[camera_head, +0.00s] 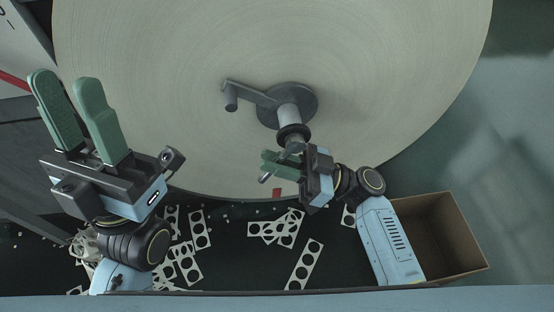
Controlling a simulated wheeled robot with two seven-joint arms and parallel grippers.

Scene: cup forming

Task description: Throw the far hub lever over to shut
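The hub (301,94) is a dark grey disc on the face of a large pale roll (150,50). A grey lever arm (252,91) reaches left from it and ends in a short knob (231,101). A shaft with a dark collar (293,134) sticks out from the hub towards me. My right gripper (266,160) is at the near end of this shaft, below the knob. A small grey metal end (265,178) shows by its green fingers; whether they grip it is unclear. My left gripper (65,80) is open and empty, apart from the lever at far left.
A dark floor below the roll holds several pale punched strips (304,264) and loose scraps. An open cardboard box (468,228) stands at the lower right. A small red mark (277,192) shows near the roll's lower edge. A blue edge (300,302) crosses the bottom.

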